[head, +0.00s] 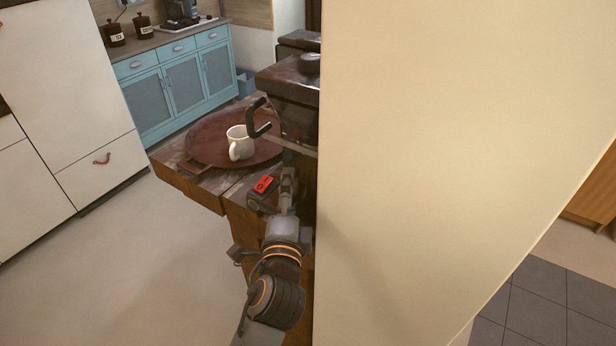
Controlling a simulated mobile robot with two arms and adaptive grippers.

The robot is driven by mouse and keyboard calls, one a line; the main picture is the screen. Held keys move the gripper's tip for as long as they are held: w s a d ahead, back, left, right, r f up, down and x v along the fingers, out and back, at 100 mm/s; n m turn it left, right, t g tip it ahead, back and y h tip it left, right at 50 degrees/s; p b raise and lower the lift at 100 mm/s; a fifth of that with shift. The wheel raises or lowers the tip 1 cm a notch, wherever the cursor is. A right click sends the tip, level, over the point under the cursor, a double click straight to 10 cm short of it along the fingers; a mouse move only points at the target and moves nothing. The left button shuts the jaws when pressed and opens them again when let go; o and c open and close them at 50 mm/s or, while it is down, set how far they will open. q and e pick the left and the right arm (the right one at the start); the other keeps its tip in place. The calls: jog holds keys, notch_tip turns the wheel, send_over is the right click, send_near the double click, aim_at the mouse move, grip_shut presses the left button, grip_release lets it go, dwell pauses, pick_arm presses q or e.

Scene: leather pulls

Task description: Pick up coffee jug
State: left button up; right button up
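A dark, boxy object with a thick black handle (262,118) stands at the right end of the wooden table. It may be the coffee jug, but the pale wall cuts off its right side, so I cannot tell for sure. My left gripper (288,180) is just below and in front of it, at the table's near side. Its fingers are small and partly lost against the dark body, so I cannot tell whether they are open or shut. I see nothing clearly held. My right gripper is not in view.
A large pale wall (440,140) fills the right side. A white mug (239,143) stands on a round brown tray (205,135) left of the handle. A small red item (264,184) is beside my gripper. Blue cabinets (182,85) stand behind. The floor at left is clear.

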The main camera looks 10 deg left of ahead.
pick_arm(q)
jog(key=shift+f, duration=0.35)
jog(key=c, duration=0.3)
jog(key=shift+r, duration=0.1)
jog(key=shift+c, duration=0.2)
jog(key=shift+w+r, duration=0.15)
jog(key=shift+r, duration=0.55)
jog(key=shift+w+r, duration=0.1)
jog(key=shift+r, duration=0.6)
jog(key=s+a, duration=0.4)
jog(key=a, duration=0.4)
jog(key=s+a, duration=0.3)
jog(key=a, duration=0.5)
jog(key=shift+s+a+r+b, duration=0.15)
jog(key=shift+s+r+b, duration=0.2)
jog(key=shift+s+r, duration=0.1)
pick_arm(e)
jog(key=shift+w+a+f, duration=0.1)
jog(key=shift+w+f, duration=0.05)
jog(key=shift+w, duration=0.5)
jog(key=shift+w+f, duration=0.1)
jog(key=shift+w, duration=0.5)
